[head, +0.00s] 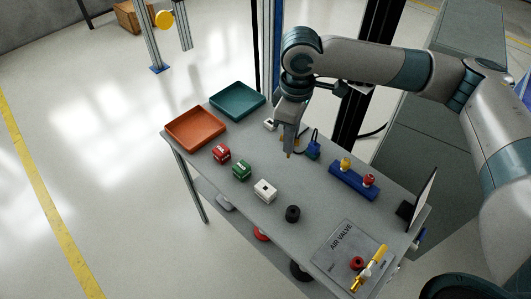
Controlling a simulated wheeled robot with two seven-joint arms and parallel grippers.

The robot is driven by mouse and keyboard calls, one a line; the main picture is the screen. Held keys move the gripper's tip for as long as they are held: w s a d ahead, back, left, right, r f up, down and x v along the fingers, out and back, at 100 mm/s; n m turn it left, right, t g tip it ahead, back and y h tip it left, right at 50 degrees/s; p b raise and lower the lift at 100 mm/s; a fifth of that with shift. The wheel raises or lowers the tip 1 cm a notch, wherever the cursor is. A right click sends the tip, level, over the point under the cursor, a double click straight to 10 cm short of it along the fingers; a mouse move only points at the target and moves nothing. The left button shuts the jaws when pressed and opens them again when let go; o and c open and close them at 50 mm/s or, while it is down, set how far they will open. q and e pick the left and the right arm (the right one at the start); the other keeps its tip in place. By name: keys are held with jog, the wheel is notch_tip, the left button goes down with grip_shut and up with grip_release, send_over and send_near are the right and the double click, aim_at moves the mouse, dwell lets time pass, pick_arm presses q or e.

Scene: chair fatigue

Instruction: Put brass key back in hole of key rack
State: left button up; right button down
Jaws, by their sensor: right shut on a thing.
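My right gripper (290,143) points down over the back part of the table, shut on the brass key. Only a small brass tip (289,155) of the key shows below the fingers; the rest is hidden. The key rack seems to be the blue block (352,184) to the right of the gripper. A yellow-topped piece (346,164) and a red-topped piece (369,180) stand in it. Its holes are too small to make out. My left gripper is not in view.
The grey table (225,192) holds an orange tray (195,128), a teal tray (238,100), red (221,153), green (241,169) and white (265,190) blocks, a black cylinder (292,214), a blue padlock-like item (313,149) and an air valve panel (340,246).

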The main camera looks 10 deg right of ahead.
jog(key=n, duration=0.2)
jog(key=a+f+n+p, duration=0.1)
jog(key=n, duration=0.1)
jog(key=a+n+p, duration=0.1)
jog(key=shift+w+f+n, duration=0.3)
jog(key=shift+w+n, duration=0.1)
jog(key=a+f+n+p, duration=0.4)
jog(key=f+n+p, duration=0.1)
jog(key=n, duration=0.9)
jog(key=shift+f, duration=0.15)
jog(key=shift+s, duration=0.1)
jog(key=shift+f+b, duration=1)
jog(key=shift+f, duration=1.9)
jog(key=shift+p, duration=0.95)
